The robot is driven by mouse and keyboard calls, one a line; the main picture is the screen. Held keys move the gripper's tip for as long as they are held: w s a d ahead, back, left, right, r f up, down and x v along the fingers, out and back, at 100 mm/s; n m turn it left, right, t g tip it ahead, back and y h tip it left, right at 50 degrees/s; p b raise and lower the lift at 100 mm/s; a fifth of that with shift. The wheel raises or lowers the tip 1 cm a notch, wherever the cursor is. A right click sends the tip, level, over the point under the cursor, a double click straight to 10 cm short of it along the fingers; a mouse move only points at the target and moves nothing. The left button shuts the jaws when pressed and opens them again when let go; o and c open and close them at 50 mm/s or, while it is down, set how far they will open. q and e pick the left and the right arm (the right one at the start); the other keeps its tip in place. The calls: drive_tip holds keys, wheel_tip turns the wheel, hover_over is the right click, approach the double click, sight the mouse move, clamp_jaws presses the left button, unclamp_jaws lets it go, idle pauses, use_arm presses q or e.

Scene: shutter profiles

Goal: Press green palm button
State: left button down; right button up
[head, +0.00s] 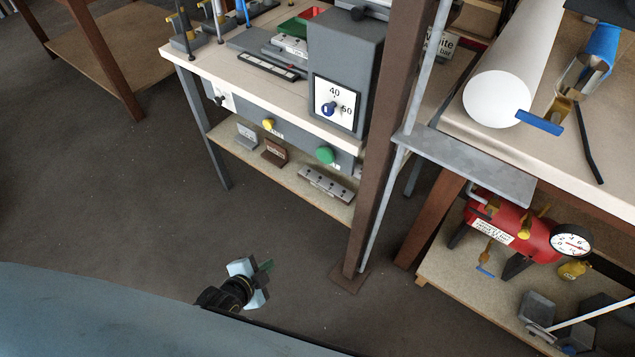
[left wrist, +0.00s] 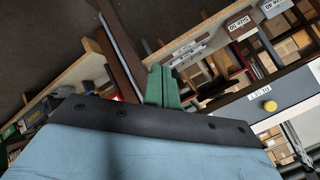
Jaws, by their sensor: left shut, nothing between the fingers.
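The green palm button (head: 325,154) is a round knob on the grey front panel under the workbench top, at the panel's right end in the head view. A smaller yellow button (head: 268,124) sits to its left on the same panel. A yellow button also shows on a grey panel in the left wrist view (left wrist: 269,105). My left gripper (head: 265,267) is low over the floor in front of the bench, well apart from the green button. Its green fingertips (left wrist: 162,86) are together and empty. I cannot make out the green button in the left wrist view. My right gripper is not in view.
A brown post (head: 375,170) stands just right of the green button. A shelf (head: 232,150) with small blocks lies below the panel. A grey box with a dial (head: 338,104) stands on the bench. A red tank (head: 497,221) is at the right. Floor left of the gripper is clear.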

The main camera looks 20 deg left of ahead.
sight(324, 157)
use_arm(q)
drive_tip(key=w+d+r+m+t+h+b, duration=0.1)
drive_tip(key=w+r+m+t+b, duration=0.2)
drive_tip(key=r, duration=0.6)
drive_tip(key=w+d+r+m+t+h+b, duration=0.1)
drive_tip(key=w+r+m+t+b, duration=0.3)
drive_tip(key=r, duration=0.5)
drive_tip(key=shift+w+d+r+m+h+b, duration=0.15)
drive_tip(key=shift+w+d+m+h+b, duration=0.4)
drive_tip(key=shift+m, duration=0.45)
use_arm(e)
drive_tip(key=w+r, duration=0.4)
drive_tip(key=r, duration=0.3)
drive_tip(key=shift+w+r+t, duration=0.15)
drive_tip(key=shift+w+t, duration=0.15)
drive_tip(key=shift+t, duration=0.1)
use_arm(q)
drive_tip(key=shift+d, duration=0.15)
